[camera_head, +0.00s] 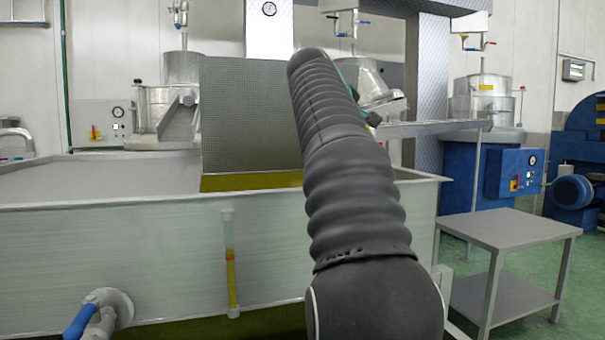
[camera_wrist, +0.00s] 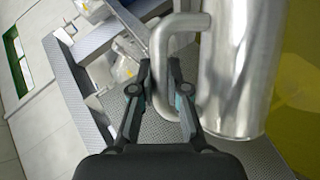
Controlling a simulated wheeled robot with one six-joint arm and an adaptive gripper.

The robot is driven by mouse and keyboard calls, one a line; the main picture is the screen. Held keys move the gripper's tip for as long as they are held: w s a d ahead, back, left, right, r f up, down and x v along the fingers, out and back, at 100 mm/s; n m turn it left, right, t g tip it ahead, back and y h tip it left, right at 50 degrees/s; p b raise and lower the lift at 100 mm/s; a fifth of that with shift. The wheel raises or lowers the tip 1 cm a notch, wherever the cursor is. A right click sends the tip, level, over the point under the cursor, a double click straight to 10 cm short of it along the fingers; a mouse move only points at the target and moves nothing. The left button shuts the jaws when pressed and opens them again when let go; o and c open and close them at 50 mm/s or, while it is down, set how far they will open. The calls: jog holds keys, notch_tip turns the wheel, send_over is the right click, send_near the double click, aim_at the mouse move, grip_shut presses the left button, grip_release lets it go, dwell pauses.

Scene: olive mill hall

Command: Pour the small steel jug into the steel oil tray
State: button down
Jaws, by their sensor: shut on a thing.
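The small steel jug (camera_wrist: 236,70) is at the right of the wrist view, a shiny cylinder with a bent tube handle. My gripper (camera_wrist: 162,78) is shut on the handle, a finger on each side. I cannot tell how far the jug is tilted; its mouth is out of view. The steel oil tray (camera_head: 130,245) is the long metal basin across the head view. Yellow oil (camera_head: 250,182) shows inside it, and also beside the jug in the wrist view (camera_wrist: 300,95). In the head view my dark arm reaches over the tray and hides my gripper and the jug.
A perforated metal panel (camera_head: 242,115) rises over the tray. A flat metal cover (camera_head: 100,178) lies at the tray's left. A blue-handled valve (camera_head: 90,315) and sight glass (camera_head: 230,265) are on its front. A steel side table (camera_head: 510,230) stands empty at the right.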

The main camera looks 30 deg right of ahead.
jog(key=shift+w+a+r+n+h+p, duration=0.3)
jog(key=shift+r+n, duration=0.1)
jog(key=shift+r, duration=0.1)
jog(key=shift+w+a+r+n+h+p, duration=0.2)
jog(key=shift+w+a+r+n, duration=0.1)
jog(key=shift+r+n, duration=0.15)
dwell(2.0)
jog(key=shift+w+a+r+n+g+h, duration=0.15)
jog(key=shift+w+a+r+n+g, duration=0.15)
jog(key=shift+w+a, duration=0.25)
jog(key=shift+w+a+r+n+g+h, duration=0.15)
jog(key=shift+w+a+r+n+g, duration=0.15)
jog(key=shift+w, duration=0.3)
dwell(0.7)
jog(key=shift+w+a+r+n+h, duration=0.25)
jog(key=shift+w+a+n+h, duration=0.05)
jog(key=shift+w+a+n, duration=0.05)
dwell(0.6)
